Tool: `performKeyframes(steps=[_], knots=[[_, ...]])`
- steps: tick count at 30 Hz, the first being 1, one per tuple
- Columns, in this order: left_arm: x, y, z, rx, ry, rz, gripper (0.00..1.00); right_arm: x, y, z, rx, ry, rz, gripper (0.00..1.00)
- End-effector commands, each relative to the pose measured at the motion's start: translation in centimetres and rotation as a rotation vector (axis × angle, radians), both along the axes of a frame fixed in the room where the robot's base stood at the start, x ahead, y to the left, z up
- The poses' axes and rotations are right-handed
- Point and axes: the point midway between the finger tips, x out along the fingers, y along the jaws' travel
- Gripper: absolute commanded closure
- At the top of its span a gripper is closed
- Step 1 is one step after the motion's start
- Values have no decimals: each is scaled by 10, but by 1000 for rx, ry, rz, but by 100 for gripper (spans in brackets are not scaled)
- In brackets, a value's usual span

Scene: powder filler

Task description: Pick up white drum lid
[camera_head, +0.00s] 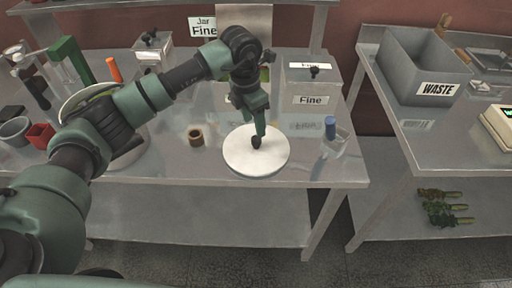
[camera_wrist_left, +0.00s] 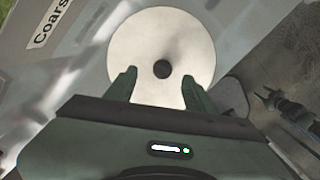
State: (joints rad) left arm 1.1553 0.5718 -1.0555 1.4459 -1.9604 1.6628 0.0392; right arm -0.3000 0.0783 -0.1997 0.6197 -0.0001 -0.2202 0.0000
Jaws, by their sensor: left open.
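The white drum lid (camera_head: 242,165) is a flat round disc with a dark knob (camera_head: 256,142) in its middle, near the front edge of the metal table. In the left wrist view the lid (camera_wrist_left: 160,35) fills the top centre, and its dark knob (camera_wrist_left: 162,69) shows between and just beyond the finger tips. My left gripper (camera_head: 259,132) points down over the lid, close to the knob. In the left wrist view the gripper (camera_wrist_left: 160,80) is open, one finger to each side of the knob and apart from it.
A brown ring (camera_head: 195,137) stands left of the lid. A clear jar with a blue top (camera_head: 330,128) stands to the right. A box labelled Fine (camera_head: 312,88) is behind. A waste bin (camera_head: 425,68) sits on the right-hand table, across a gap.

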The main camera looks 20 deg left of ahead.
Motion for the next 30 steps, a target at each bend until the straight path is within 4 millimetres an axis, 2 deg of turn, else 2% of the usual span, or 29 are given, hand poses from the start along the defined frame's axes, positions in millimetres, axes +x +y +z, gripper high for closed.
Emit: performKeyframes(steps=[8,13,16,19,25,26,30], knots=[[0,-1,-27,10,6,0,46,0,0,16,0,0,0,53],[-3,-6,-52,8,8,0,46,0,0,34,0,0,0,53],[-1,-7,-66,7,5,-1,46,0,0,35,0,0,0,53],[0,-7,-73,7,3,0,46,0,0,36,0,0,0,53],[1,-7,-75,6,1,-1,46,0,0,35,0,0,0,53],[1,-7,-75,6,1,-1,49,0,0,35,0,0,0,53],[1,-7,-74,6,1,-1,88,0,-1,35,-1,0,1,53]])
